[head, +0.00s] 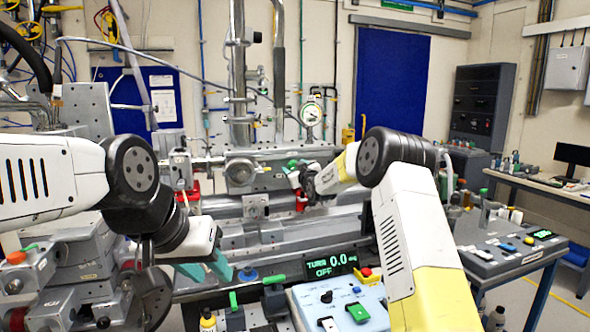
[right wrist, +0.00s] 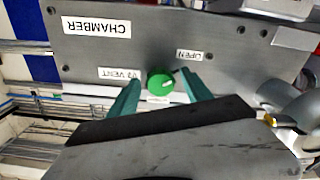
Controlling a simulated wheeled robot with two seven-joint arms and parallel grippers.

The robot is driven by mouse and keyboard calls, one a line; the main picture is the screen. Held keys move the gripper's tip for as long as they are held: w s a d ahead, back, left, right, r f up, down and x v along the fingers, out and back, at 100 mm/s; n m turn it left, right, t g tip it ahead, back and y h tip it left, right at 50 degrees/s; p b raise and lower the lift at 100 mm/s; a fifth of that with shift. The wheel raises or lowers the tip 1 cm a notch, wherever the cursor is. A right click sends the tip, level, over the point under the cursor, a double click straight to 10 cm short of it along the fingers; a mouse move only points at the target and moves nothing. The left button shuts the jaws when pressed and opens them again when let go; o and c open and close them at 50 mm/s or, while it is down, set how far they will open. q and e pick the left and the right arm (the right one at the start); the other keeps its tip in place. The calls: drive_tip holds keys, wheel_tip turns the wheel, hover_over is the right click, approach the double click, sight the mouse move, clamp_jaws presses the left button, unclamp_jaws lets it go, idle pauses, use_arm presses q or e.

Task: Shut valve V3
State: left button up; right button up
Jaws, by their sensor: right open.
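In the right wrist view a round green knob (right wrist: 159,82) with a pale mark sits on a grey panel (right wrist: 230,30). The label beside it (right wrist: 120,73) reads VENT after a V and a digit I cannot read surely; another label (right wrist: 193,55) reads OPEN. My right gripper (right wrist: 161,79) is open, its teal fingers on either side of the knob with gaps showing; contact is not visible. In the head view my right gripper (head: 299,172) is at the grey panel on the beamline. My left gripper (head: 205,271) hangs at lower left, fingers apart and empty.
A red handle (head: 301,203) is just below my right gripper. A round gauge (head: 311,113) stands above the panel. A control box (head: 345,302) and a TURN 0.0 OFF display (head: 331,263) are in front. A side bench (head: 500,262) is at right.

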clamp_jaws()
drive_tip(key=shift+m, duration=0.5)
drive_tip(key=m, duration=0.4)
drive_tip(key=shift+f+m, duration=0.1)
drive_tip(key=shift+m, duration=0.2)
drive_tip(key=m, duration=1.2)
drive_tip(key=shift+a+m, duration=0.1)
drive_tip(key=shift+m, duration=0.3)
drive_tip(key=m, duration=0.5)
drive_tip(key=shift+m, duration=0.3)
